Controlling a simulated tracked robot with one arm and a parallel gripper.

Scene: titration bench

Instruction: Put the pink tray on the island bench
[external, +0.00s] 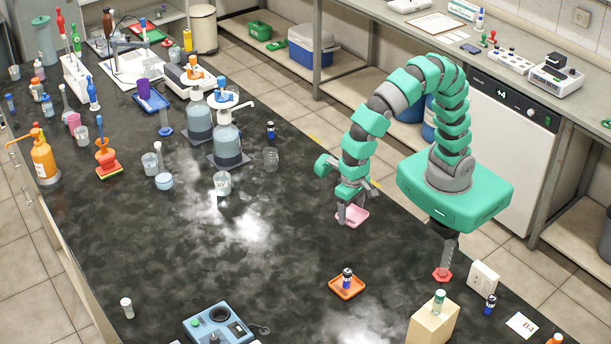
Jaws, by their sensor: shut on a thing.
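The pink tray (356,215) is a small, shallow, light-pink dish at the right part of the dark bench. My gripper (346,219) points down and is shut on the tray, its fingers at the tray's left side. The tray looks level. I cannot tell whether it touches the bench top or hangs just above it. The island bench (270,295) is the long black mottled worktop across the middle of the view. Part of the tray is hidden by my fingers.
An orange tray (346,291) with a small dark vial stands in front of the pink tray. A beige block (433,321) and a blue device (218,326) are near the front. The bench centre is clear.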

